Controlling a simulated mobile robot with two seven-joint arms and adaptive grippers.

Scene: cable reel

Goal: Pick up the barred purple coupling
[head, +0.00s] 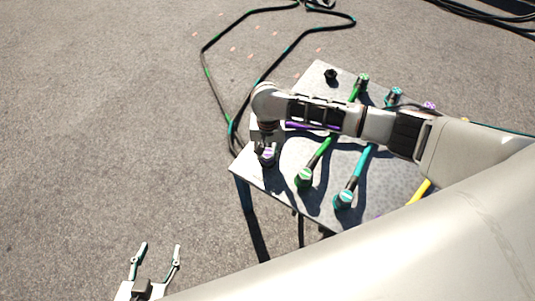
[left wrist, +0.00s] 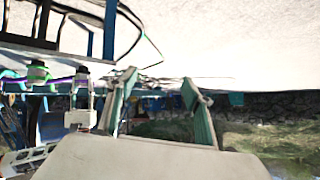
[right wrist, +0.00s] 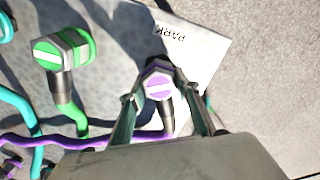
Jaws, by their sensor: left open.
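The purple coupling (right wrist: 158,88) has a white bar across its face, on a black neck with a purple cable. It lies at the table's near left corner, and a small part shows in the head view (head: 268,153). My right gripper (right wrist: 156,98) reaches down over it, with one finger on each side. Whether the fingers touch it cannot be told. My left gripper (head: 156,250) is open and empty, apart from the table over the ground at lower left; its fingers also show in the left wrist view (left wrist: 160,78).
The grey table (head: 280,185) also bears a green coupling (head: 304,178), a teal coupling (head: 343,199) and a yellow cable (head: 420,191). A black round piece (head: 330,75) stands near the far edge. A dark cable (head: 204,65) loops on the open ground behind.

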